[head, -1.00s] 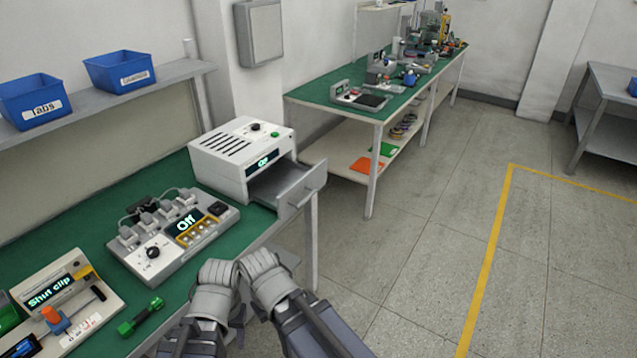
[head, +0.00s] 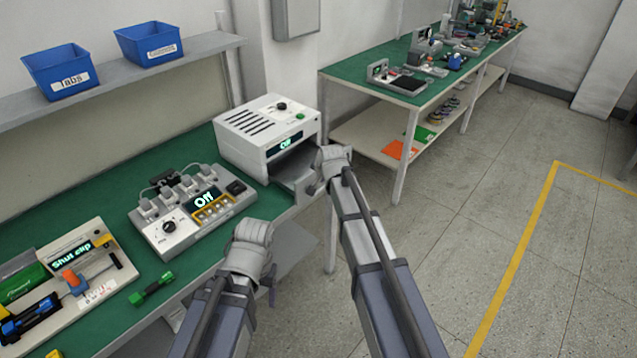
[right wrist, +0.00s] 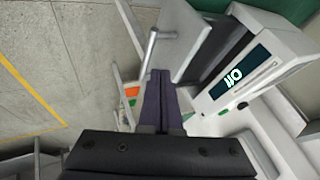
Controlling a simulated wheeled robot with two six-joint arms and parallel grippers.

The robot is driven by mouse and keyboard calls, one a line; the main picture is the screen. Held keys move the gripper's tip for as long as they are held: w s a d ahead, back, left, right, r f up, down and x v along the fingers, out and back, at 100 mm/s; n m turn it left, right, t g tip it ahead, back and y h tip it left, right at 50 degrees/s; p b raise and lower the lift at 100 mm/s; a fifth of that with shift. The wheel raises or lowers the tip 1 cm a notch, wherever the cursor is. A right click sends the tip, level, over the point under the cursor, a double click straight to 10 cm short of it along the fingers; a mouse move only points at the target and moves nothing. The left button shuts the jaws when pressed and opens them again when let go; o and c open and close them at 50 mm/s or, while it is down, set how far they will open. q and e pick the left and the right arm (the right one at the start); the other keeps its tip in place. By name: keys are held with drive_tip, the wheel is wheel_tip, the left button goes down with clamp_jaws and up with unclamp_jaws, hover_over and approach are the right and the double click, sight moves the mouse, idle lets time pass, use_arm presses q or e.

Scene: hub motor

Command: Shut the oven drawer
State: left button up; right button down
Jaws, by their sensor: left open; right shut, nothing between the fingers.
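The white oven (head: 262,145) stands at the far right end of the green bench. Its grey drawer (head: 292,170) sticks out of the front, open. My right gripper (head: 333,158) is at the drawer's front and hides part of it. In the right wrist view its dark fingers (right wrist: 160,78) are shut and empty, close to the drawer's front panel (right wrist: 183,38) and bar handle (right wrist: 152,46); I cannot tell whether they touch. The oven's lit display (right wrist: 235,78) shows there too. My left gripper (head: 252,232) is open and empty by the bench's front edge, away from the drawer.
A green tool (head: 152,289) and a Shut clip fixture (head: 80,270) lie farther left. Another bench (head: 407,90) stands behind. The floor at right is clear.

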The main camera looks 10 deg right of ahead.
drive_tip(key=shift+a+f, duration=0.1)
drive_tip(key=shift+f, duration=0.05)
drive_tip(key=b+x, duration=0.8)
drive_tip(key=x, duration=0.1)
drive_tip(key=shift+w+f, duration=0.2)
drive_tip(key=shift+f, duration=0.05)
drive_tip(key=w+a, duration=0.3)
drive_tip(key=w, duration=0.1)
drive_tip(key=w+a, duration=0.3)
drive_tip(key=w, duration=0.1)
drive_tip(key=w+a, duration=0.3)
drive_tip(key=w, duration=0.1)
drive_tip(key=shift+w+a, duration=0.2)
drive_tip(key=shift+a, duration=0.15)
drive_tip(key=shift+w+a, duration=0.1)
drive_tip(key=shift+w+r, duration=0.1)
